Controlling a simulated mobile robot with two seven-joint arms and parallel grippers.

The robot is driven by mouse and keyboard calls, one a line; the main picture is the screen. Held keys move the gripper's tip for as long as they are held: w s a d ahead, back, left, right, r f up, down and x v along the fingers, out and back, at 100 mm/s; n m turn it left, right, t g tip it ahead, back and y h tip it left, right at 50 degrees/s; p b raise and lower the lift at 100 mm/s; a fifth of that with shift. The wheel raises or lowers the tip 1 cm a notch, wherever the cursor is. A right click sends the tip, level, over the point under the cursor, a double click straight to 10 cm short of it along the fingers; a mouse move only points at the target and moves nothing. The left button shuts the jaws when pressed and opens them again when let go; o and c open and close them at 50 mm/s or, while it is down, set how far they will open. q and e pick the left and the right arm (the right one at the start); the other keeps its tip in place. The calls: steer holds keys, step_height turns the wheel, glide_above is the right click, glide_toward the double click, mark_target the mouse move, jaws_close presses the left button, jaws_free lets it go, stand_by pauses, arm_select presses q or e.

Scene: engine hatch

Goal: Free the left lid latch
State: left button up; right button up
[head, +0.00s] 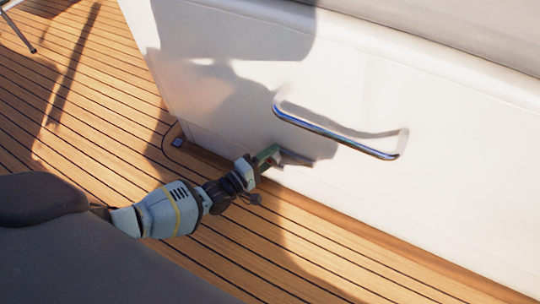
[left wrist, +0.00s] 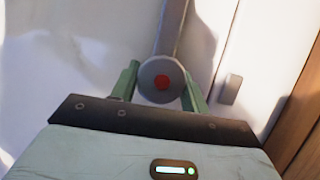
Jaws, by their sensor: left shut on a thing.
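My left gripper (head: 270,156) is low against the white hatch face (head: 440,190), just above the deck. My right gripper is not in view.
A chrome grab handle (head: 335,134) stands out from the white face, above and right of my left gripper. A small grey block (left wrist: 230,89) sits right of the knob.

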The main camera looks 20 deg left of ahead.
arm_select(q)
steer(key=o, duration=1)
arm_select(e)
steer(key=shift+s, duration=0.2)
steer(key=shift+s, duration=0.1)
arm_select(q)
steer(key=p+v, duration=0.3)
steer(key=v, duration=0.4)
steer(key=shift+s+a, duration=0.2)
steer(key=shift+s, duration=0.15)
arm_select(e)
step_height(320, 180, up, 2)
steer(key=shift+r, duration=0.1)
